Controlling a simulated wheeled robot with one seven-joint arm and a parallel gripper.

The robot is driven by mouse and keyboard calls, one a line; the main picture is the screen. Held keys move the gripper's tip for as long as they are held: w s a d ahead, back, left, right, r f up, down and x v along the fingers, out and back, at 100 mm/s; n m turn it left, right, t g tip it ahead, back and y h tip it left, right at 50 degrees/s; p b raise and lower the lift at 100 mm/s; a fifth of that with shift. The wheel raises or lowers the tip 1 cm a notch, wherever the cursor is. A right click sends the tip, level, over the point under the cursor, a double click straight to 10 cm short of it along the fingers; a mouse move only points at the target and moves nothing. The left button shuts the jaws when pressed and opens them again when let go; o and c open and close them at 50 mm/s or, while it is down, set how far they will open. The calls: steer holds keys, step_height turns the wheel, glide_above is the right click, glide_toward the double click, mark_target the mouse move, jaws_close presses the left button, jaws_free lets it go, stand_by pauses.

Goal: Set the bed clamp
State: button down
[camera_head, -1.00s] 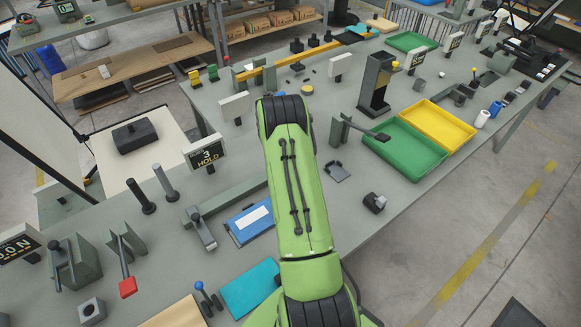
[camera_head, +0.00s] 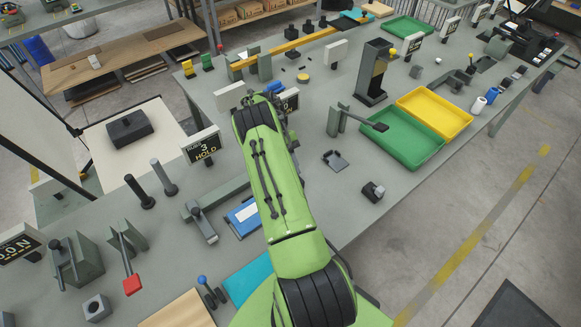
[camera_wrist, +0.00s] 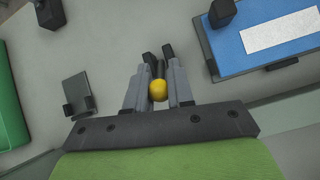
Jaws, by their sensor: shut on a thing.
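My gripper (camera_wrist: 158,72) shows in the wrist view, its grey fingers closed around a yellow rounded knob (camera_wrist: 158,90). Dark bars extend beyond the knob; I cannot tell whether they belong to its lever or to my fingers. I cannot tell for sure whether this knob is part of the bed clamp. A blue board (camera_wrist: 258,42) with a white panel lies to the right of my gripper. The board also shows in the head view (camera_head: 240,218), left of my arm. In the head view my gripper and the knob are hidden behind my green arm.
A small grey plate (camera_wrist: 79,92) lies left of my gripper, and a dark block (camera_wrist: 49,13) beyond it. The green tray (camera_head: 395,140) and yellow tray (camera_head: 434,112) stand to the right. A red-handled lever (camera_head: 131,283) stands front left. Bench between plate and board is mostly clear.

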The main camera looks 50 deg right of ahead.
steer(key=c, duration=1)
jaws_free()
steer(key=shift+w+r, duration=0.1)
steer(key=shift+b+v, duration=0.3)
steer(key=shift+v, duration=3.35)
